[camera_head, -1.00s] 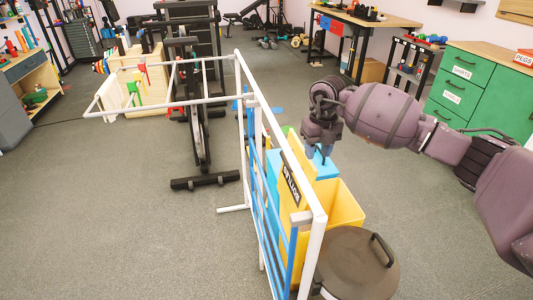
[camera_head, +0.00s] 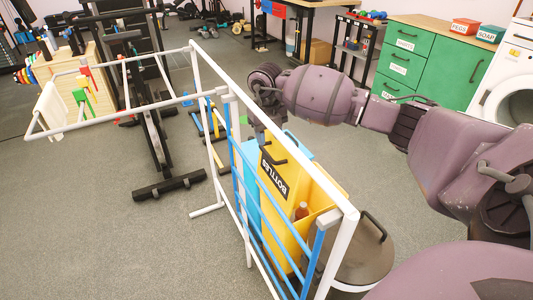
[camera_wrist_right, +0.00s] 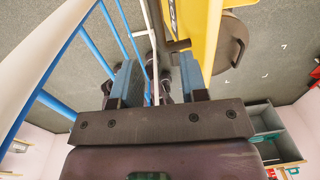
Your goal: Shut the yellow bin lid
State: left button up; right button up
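The yellow bin (camera_head: 320,190) stands behind the white and blue rack in the head view. It is open at the top, with a brown bottle (camera_head: 301,210) showing inside. An upright yellow panel with a black BOTTLES label (camera_head: 273,176) is on its left; I cannot tell surely whether this is the raised lid. My right gripper (camera_head: 270,136) points down at the panel's upper edge; contact is unclear. In the right wrist view, its two blue-grey fingers (camera_wrist_right: 158,80) are apart with nothing clearly between them, and yellow bin parts (camera_wrist_right: 195,30) are just ahead. My left gripper is out of view.
The white and blue rack (camera_head: 228,150) stands close along the bin's left side. A dark round-lidded bin (camera_head: 365,255) is just in front of it. A blue bin (camera_head: 250,180) is beside the yellow one. Grey floor (camera_head: 110,240) is clear at left.

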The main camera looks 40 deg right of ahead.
aim_at(269, 156)
notch_tip(269, 156, down, 6)
jog(key=shift+d+f+b, duration=0.15)
jog(key=shift+f+b, duration=0.1)
jog(key=shift+b, duration=0.35)
jog(key=shift+f, duration=0.15)
jog(key=c, duration=0.7)
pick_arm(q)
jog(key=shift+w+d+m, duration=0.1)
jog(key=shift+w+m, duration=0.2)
pick_arm(e)
grip_shut()
